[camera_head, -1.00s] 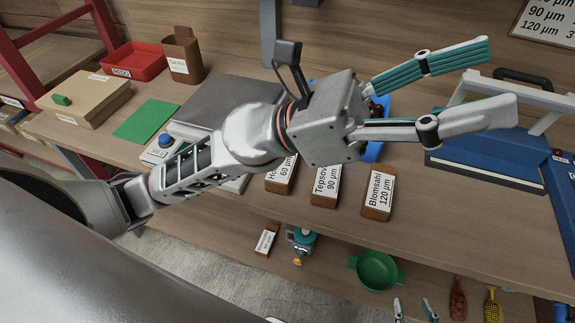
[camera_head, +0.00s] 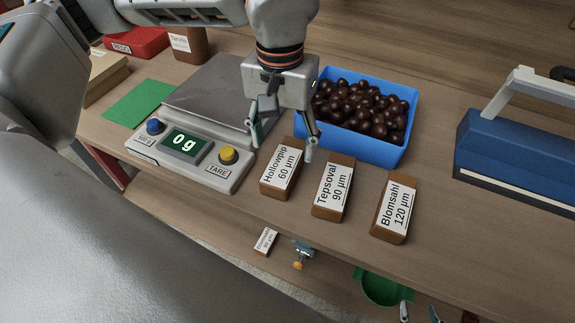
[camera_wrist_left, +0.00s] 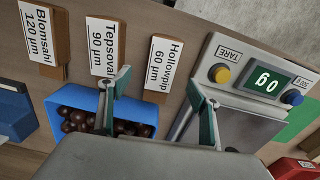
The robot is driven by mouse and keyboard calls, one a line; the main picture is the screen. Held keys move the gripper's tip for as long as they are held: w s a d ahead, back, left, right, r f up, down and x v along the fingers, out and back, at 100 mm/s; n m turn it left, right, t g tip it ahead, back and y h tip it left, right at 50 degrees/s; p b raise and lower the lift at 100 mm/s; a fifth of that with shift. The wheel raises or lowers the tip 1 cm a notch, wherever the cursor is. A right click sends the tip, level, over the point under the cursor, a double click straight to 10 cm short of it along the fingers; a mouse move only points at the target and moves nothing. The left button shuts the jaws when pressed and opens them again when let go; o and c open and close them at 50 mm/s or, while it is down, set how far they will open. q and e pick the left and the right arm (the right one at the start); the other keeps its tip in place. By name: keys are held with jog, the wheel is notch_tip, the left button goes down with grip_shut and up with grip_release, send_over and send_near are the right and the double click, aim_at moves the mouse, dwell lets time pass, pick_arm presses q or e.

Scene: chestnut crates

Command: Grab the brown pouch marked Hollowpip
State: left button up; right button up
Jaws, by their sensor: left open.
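The brown pouch labelled Hollowpip 60 µm (camera_head: 267,188) stands on the bench beside the scale, leftmost of three similar brown pouches. It also shows in the left wrist view (camera_wrist_left: 153,95), label facing the camera. My left gripper (camera_head: 284,146) points down, open and empty, just behind and above the Hollowpip pouch. In the left wrist view the pouch lies between and beyond the spread fingertips (camera_wrist_left: 158,84). No finger clearly touches it.
The pouches Tepsoval 90 µm (camera_head: 322,210) and Blomsahl 120 µm (camera_head: 380,231) stand to the right. A blue crate (camera_head: 378,154) of chestnuts is close behind. The scale (camera_head: 222,180), reading 0g, is to the left. A blue device (camera_head: 510,160) stands far right.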

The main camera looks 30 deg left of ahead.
aim_at(282, 164)
pick_arm(q)
jog(key=shift+a+f, duration=0.3)
jog(key=shift+d+f+b, duration=0.15)
jog(key=shift+f+b, duration=0.15)
jog(key=shift+f, duration=3.25)
jog(key=c, duration=1.3)
